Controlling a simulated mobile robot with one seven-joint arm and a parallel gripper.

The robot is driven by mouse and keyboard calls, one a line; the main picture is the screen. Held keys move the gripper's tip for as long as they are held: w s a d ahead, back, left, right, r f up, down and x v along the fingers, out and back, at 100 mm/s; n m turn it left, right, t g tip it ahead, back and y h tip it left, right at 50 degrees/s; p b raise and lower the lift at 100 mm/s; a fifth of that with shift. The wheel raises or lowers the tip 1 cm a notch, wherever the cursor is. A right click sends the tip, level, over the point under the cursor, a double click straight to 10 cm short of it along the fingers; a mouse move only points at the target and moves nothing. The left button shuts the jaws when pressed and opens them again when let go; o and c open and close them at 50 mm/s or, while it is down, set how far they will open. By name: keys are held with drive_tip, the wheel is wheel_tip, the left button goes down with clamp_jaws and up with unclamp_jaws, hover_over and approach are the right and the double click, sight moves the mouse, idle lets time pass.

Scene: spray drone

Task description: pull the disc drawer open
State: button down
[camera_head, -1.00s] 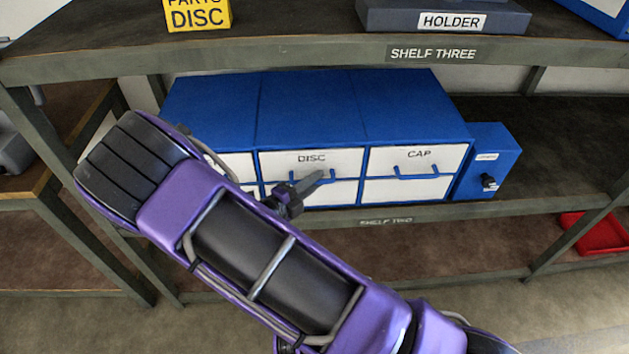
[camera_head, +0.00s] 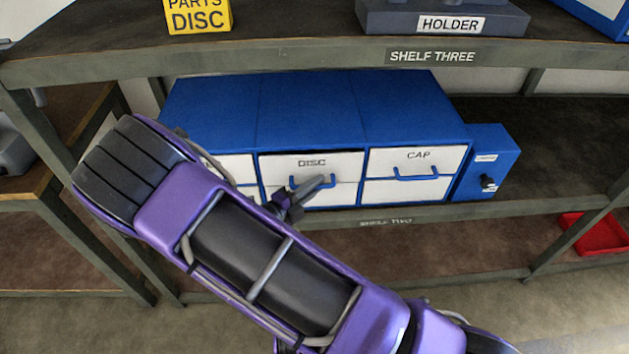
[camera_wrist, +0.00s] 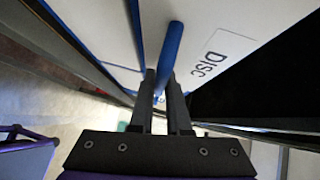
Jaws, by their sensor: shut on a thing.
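The disc drawer (camera_head: 335,160) is a white front labelled DISC in the blue cabinet (camera_head: 310,105) on the shelf. A dark gap shows above its front, so it stands slightly forward of the cabinet. In the wrist view the drawer front (camera_wrist: 230,25) carries a blue handle (camera_wrist: 171,42). My gripper (camera_wrist: 163,80) is shut on this handle, with one dark finger on each side of it. In the head view my gripper (camera_head: 318,184) is in front of the drawer, and my purple arm hides the left part of the cabinet.
The cap drawer (camera_head: 420,158) is shut on the right. A blue box with a black knob (camera_head: 487,165) stands beside the cabinet. The upper shelf edge (camera_head: 330,60) runs above, and a red tray (camera_head: 597,230) lies lower right. The floor in front looks clear.

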drive_tip(key=s+d+p, duration=0.1)
drive_tip(key=s+p, duration=0.4)
drive_tip(key=s, duration=1)
drive_tip(key=shift+w, duration=0.1)
drive_tip(key=c, duration=0.9)
unclamp_jaws()
drive_tip(key=v, duration=1.7)
drive_tip(key=shift+r, duration=0.1)
